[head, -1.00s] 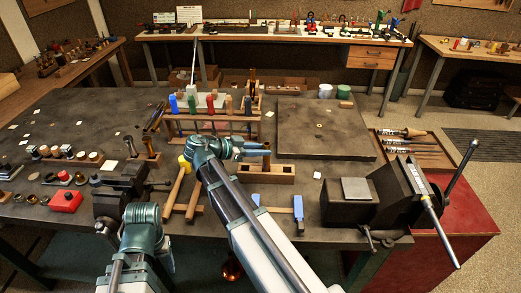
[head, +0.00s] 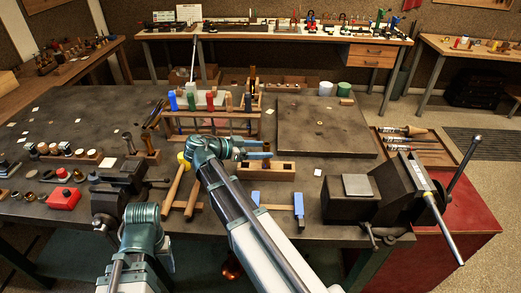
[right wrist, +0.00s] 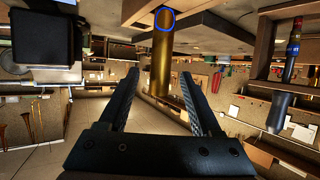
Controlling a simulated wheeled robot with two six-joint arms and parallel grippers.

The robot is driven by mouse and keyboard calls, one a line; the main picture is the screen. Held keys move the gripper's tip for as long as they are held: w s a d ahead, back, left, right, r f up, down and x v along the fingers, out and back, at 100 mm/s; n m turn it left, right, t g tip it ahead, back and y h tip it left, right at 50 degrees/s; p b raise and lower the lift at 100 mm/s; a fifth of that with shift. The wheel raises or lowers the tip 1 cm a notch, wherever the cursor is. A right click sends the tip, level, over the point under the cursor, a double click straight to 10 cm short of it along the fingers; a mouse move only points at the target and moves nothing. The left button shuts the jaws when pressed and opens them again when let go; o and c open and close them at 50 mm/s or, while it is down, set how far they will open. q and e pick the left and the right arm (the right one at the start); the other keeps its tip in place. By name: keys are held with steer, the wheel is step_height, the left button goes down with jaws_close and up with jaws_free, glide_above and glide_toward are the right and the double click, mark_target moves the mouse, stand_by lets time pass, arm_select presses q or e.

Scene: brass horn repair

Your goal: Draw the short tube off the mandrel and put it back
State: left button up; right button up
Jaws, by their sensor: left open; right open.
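An upright brass tube (right wrist: 160,65) with a blue ring outline stands at a wooden block (head: 265,171); it also shows as a small brass post (head: 266,161) in the head view. My right gripper (head: 262,150) is at this post. In the right wrist view its open fingers (right wrist: 158,80) stand either side of the tube, with a gap visible on each side. Whether a mandrel is inside the tube is hidden. A steel rod (head: 445,231) slants out of the right vise (head: 405,185). My left arm shows at the lower left, but its gripper is not visible.
A tool rack (head: 210,112) stands behind the block. A mallet (head: 174,188) lies left of my right forearm, and blue-ended tools (head: 298,207) lie to its right. Another vise (head: 118,188) is on the left. A flat dark slab (head: 325,128) lies behind right.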

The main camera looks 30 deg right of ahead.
steer(key=p+v, duration=0.5)
steer(key=v, duration=0.9)
steer(key=shift+d, duration=0.1)
